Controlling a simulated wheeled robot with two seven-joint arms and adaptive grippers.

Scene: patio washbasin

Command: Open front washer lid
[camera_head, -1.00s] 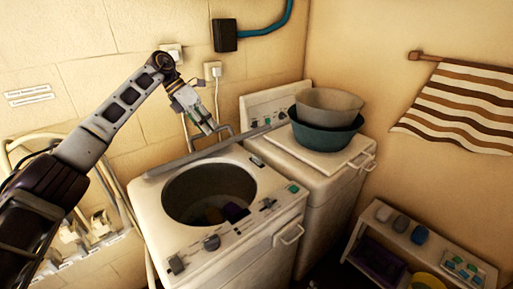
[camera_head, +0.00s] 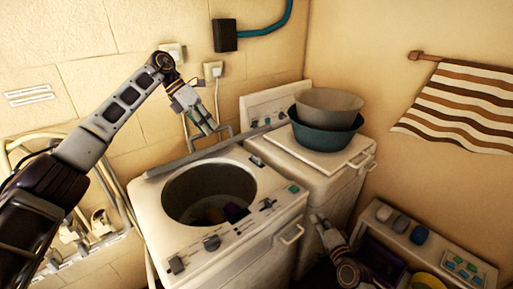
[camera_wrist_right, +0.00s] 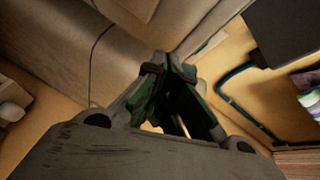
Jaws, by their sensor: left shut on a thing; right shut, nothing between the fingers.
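The front washer (camera_head: 215,240) is a white top-loading machine. Its lid (camera_head: 205,152) stands raised at the back edge and shows nearly edge-on, with a grey handle at its top. The round drum opening (camera_head: 208,190) is uncovered, with dark and coloured items inside. My left gripper (camera_head: 210,128) is at the raised lid's handle and shut on it. My right gripper (camera_head: 322,222) is low, to the right of the front washer and in front of the second machine, shut and empty. In the right wrist view its fingers (camera_wrist_right: 168,75) are together.
A second white washer (camera_head: 320,185) stands behind right, with a teal basin (camera_head: 326,135) and grey basin (camera_head: 329,100) on top. A low shelf (camera_head: 450,255) with several small items stands at right. A striped towel (camera_head: 460,105) hangs on the wall.

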